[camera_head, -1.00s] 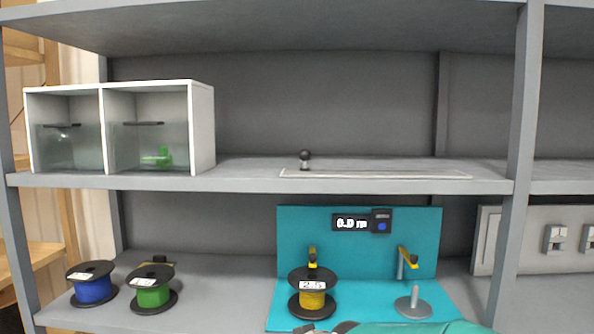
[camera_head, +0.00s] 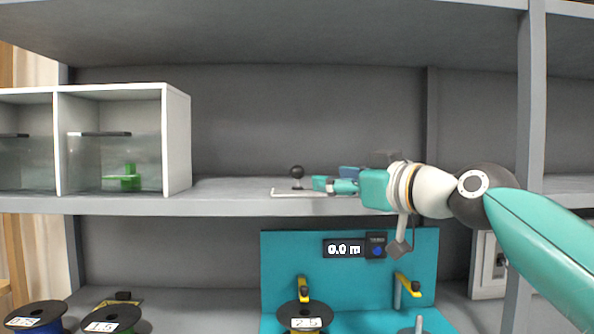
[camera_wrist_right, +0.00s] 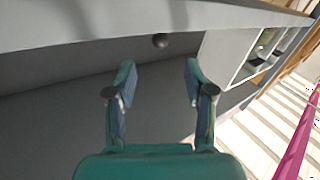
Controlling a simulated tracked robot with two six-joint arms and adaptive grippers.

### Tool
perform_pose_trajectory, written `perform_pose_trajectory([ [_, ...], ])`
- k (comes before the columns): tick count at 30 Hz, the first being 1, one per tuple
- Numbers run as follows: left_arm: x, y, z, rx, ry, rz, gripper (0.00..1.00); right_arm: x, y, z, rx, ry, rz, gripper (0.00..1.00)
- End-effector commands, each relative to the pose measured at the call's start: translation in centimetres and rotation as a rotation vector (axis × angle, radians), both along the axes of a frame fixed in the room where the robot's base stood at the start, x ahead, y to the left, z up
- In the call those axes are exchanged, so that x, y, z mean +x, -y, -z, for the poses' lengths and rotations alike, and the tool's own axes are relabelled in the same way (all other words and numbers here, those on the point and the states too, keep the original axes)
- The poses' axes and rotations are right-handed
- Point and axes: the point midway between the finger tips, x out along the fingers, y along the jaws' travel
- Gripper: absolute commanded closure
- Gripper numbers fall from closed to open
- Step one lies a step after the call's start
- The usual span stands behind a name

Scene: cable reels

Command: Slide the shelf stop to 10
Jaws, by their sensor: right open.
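The shelf stop is a black ball knob (camera_head: 297,172) on a short post, at the left end of a pale rail (camera_head: 286,194) on the middle shelf. My right gripper (camera_head: 328,181) is just right of the knob, open and empty, apart from it in the head view. In the right wrist view the knob (camera_wrist_right: 160,41) shows beyond the gap between the two open fingertips (camera_wrist_right: 159,76). The arm hides the right part of the rail, and I can read no scale marks. My left gripper is not in view.
A white two-compartment box (camera_head: 177,140) stands on the shelf at left, with a green piece (camera_head: 125,178) in it. Below, a teal panel (camera_head: 283,250) carries a display reading 0.0 m. Several cable reels stand on the lower shelf. A grey upright (camera_head: 531,120) is at right.

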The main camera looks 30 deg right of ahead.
Motion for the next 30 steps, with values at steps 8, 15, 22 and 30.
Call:
perform_pose_trajectory([
  [8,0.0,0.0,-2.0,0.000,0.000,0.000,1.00,6.4,-0.5,-0.2,0.001,-0.002,-0.005,0.47],
  [15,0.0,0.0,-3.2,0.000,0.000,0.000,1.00,10.1,-0.6,-0.2,0.002,0.001,-0.004,0.47],
  [22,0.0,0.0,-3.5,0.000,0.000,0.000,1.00,11.3,-0.7,-0.1,0.001,0.002,-0.004,0.47],
  [30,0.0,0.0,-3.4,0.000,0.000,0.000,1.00,11.4,-0.7,0.0,0.001,0.002,-0.004,0.52],
])
